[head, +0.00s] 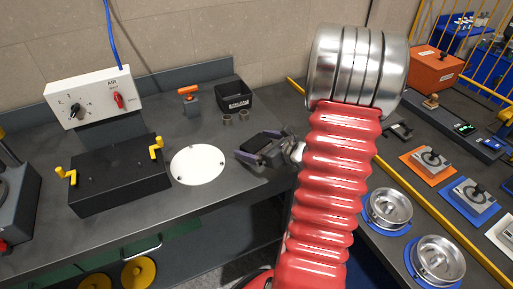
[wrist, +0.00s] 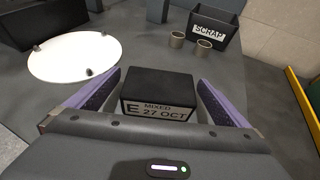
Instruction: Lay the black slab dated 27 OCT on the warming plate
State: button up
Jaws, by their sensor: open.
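The black slab (wrist: 157,84) lies on the grey bench in the wrist view. Its front label reads "E MIXED 27 OCT". My gripper (wrist: 159,98) is open, with a purple-padded finger on each side of the slab and a gap showing at the sides. In the head view my gripper (head: 262,147) is low over the bench, and I cannot clearly tell the slab from it. A white round plate (head: 198,165) with small dark studs lies just left of my gripper. It also shows at the upper left of the wrist view (wrist: 75,57).
A black SCRAP bin (wrist: 213,30) and two small metal cups (wrist: 190,41) stand behind the slab. A black block with yellow handles (head: 118,174) sits left of the plate. An orange-handled tool (head: 190,97) stands at the back.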

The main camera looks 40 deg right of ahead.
aim_at(256, 142)
jog(key=shift+c, duration=0.3)
jog(key=c, duration=1.5)
jog(key=shift+o, duration=0.2)
jog(key=shift+r, duration=0.2)
jog(key=shift+r, duration=4.9)
